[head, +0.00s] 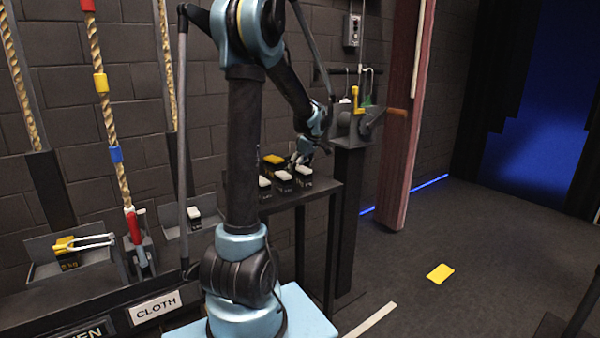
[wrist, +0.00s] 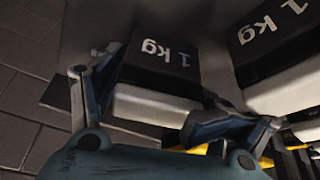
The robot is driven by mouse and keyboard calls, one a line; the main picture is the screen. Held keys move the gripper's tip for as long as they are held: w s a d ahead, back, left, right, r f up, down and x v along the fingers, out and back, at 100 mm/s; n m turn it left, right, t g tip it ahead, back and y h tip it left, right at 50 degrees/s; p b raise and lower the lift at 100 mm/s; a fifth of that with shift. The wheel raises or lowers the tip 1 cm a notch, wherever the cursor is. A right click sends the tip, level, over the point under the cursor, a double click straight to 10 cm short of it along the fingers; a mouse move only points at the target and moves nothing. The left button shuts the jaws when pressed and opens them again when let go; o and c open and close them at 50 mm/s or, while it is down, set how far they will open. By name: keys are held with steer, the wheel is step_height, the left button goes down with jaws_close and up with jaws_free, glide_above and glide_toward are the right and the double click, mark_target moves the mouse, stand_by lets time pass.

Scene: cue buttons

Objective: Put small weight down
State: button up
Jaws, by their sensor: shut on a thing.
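My gripper (wrist: 165,100) is shut on a small weight (wrist: 155,60), a black block marked 1 kg with a white part, seen in the wrist view. In the head view my gripper (head: 301,157) is at the right end of the dark table (head: 325,190), with a white-topped small weight (head: 304,174) just below it. I cannot tell whether the held weight touches the table top. A second 1 kg weight (wrist: 270,35) is close beside the held one in the wrist view.
Other white-topped weights (head: 283,178) and a yellow-topped weight (head: 273,160) stand close by on the table. A single white-topped weight (head: 194,216) sits on a small shelf at left. A grey post with a yellow lever (head: 355,98) stands right of the table.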

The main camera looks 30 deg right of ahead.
steer(key=shift+s, duration=0.1)
jaws_close()
steer(key=shift+d, duration=0.1)
